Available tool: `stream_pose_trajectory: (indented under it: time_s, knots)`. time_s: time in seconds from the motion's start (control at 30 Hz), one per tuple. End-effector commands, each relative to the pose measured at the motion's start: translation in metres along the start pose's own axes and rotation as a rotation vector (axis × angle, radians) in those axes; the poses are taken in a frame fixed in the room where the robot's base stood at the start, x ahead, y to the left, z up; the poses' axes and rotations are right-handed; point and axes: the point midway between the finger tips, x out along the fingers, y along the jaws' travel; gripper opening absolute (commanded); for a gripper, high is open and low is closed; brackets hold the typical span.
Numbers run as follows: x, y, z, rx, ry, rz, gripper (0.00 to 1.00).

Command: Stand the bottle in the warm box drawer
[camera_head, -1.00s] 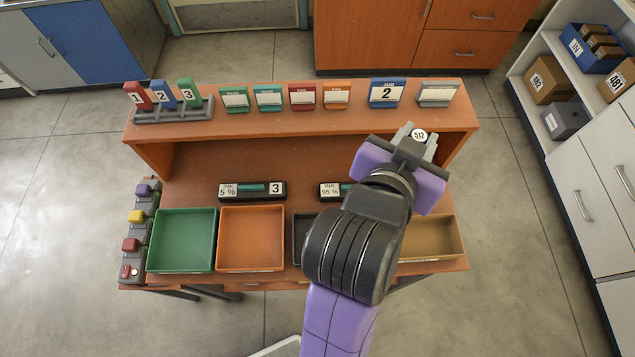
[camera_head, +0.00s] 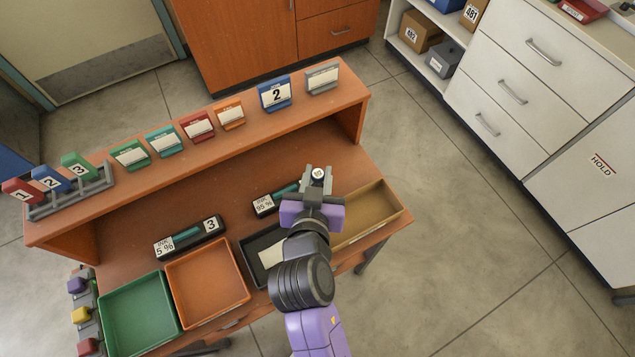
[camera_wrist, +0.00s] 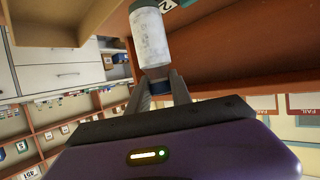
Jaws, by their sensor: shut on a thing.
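My gripper (camera_head: 317,180) is over the right part of the brown desk (camera_head: 225,205), near the tan tray. It is shut on a small bottle (camera_wrist: 150,40). In the wrist view the bottle has a pale, whitish body and a dark blue end between the fingers. In the head view only a round white marked end of the bottle (camera_head: 318,173) shows; the mark is too small to read. No drawer in view is clearly labelled as the warm box. White drawers (camera_head: 515,90) on the right are closed.
The desk holds a green tray (camera_head: 110,305), an orange tray (camera_head: 243,300), a tan tray (camera_head: 398,208) and a black tray (camera_head: 252,248). Label holders line its raised shelf (camera_head: 205,142). A cabinet panel marked HOLD (camera_head: 603,163) is at right. Open floor (camera_head: 440,215) lies between desk and drawers.

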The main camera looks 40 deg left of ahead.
Motion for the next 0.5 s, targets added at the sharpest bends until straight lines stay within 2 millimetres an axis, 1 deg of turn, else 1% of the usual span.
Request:
stream_pose_trajectory:
  time_s: [0.17, 0.4, 0.5]
  knots:
    - [0.004, -0.001, 0.009, -0.001, -0.001, -0.001, 0.0]
    - [0.015, -0.001, 0.037, -0.001, -0.001, -0.002, 0.0]
    - [0.016, -0.001, 0.039, 0.0, 0.001, -0.002, 0.0]
